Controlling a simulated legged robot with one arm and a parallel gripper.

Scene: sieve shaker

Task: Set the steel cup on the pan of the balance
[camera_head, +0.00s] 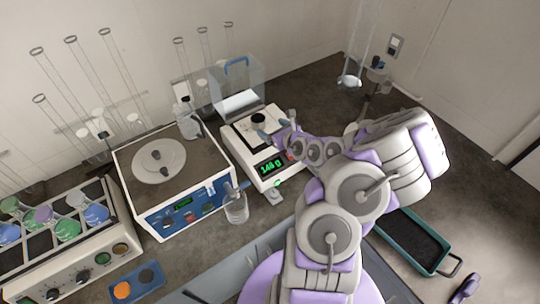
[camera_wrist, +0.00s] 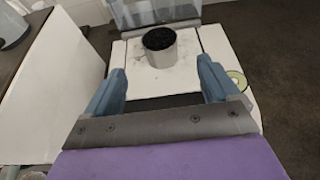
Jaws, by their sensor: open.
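The steel cup (camera_wrist: 159,47), short and round with dark grains inside, stands upright on the white top of the balance (camera_wrist: 219,45) in the wrist view. The head view shows the cup's dark top (camera_head: 258,118) toward the rear of the balance (camera_head: 240,153), whose green display seems to read 146 g. My gripper (camera_wrist: 162,72) is open and empty, with one blue finger to each side and the cup beyond the fingertips, apart from them. In the head view my gripper (camera_head: 277,126) is just right of the cup. The pan's edges are hard to make out.
A clear draft shield (camera_head: 238,85) with a blue handle stands behind the balance. A device with a round plate (camera_head: 160,160) is close on the left. A green tray (camera_head: 412,240) lies at the right.

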